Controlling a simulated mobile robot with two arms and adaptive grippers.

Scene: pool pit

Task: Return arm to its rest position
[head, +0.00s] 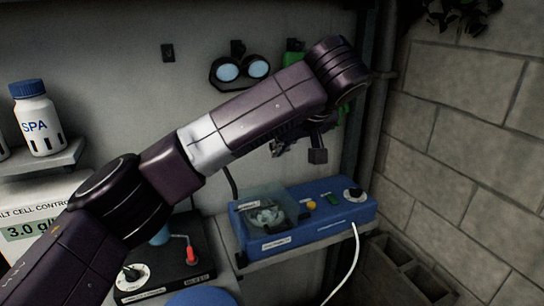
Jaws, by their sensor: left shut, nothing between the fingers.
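My left arm (262,108) crosses the head view from the lower left up to the right. My left gripper (317,155) hangs behind and below the arm's far end, partly hidden by it. It is shut and empty, above the right part of the blue device and apart from it. My right gripper is not in view.
A blue device (335,215) with a clear cover, knob and white cable stands on a shelf. A black box (185,275) with a red-tipped probe is lower left. A SPA bottle (38,118) stands on a left shelf. Goggles (240,70) hang on the wall. A block wall bounds the right.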

